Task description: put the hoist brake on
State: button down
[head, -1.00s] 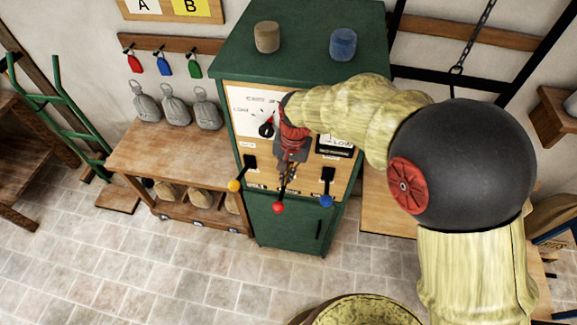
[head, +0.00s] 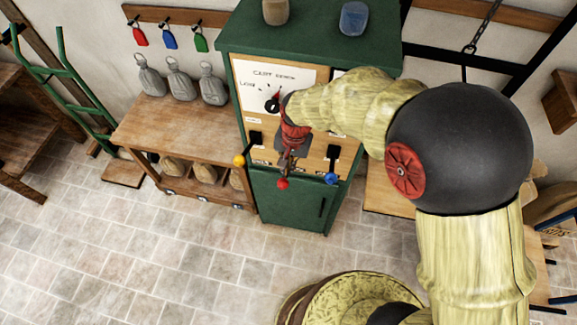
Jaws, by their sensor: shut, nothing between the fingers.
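The green cabinet (head: 318,38) has a sloping panel with three levers. They end in a yellow knob (head: 238,160), a red knob (head: 283,183) and a blue knob (head: 331,179). The lever labels are too small to read, so I cannot tell which one is the hoist brake. My gripper (head: 288,168) is shut and empty, in front of the panel just above the red knob. It hides most of the red lever, and I cannot tell whether it touches it. A dial (head: 272,105) with a black knob is up and left of my gripper.
A wooden bench (head: 170,125) with several grey weights (head: 180,80) stands left of the cabinet. A green hand truck (head: 65,90) leans further left. Two containers, brown (head: 276,11) and blue (head: 353,18), are on the cabinet top. The tiled floor in front is clear at left.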

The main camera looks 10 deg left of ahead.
aim_at(287, 182)
jog(key=shift+s+f+b, duration=0.2)
jog(key=shift+f+b, duration=0.1)
jog(key=shift+f+t, duration=0.2)
jog(key=shift+t, duration=0.1)
jog(key=f+t+b, duration=0.1)
jog(key=b, duration=0.2)
jog(key=s+f+t+b, duration=0.1)
jog(key=f+b, duration=0.1)
jog(key=b, duration=0.1)
jog(key=f+t+b, duration=0.1)
jog(key=f+b, duration=0.1)
jog(key=b, duration=0.1)
jog(key=shift+s+f+t+b, duration=0.1)
jog(key=shift+s+t+b, duration=0.15)
jog(key=shift+t+b, duration=0.1)
jog(key=shift+w+f+b, duration=0.15)
jog(key=shift+f+b, duration=2.25)
jog(key=shift+b, duration=1.05)
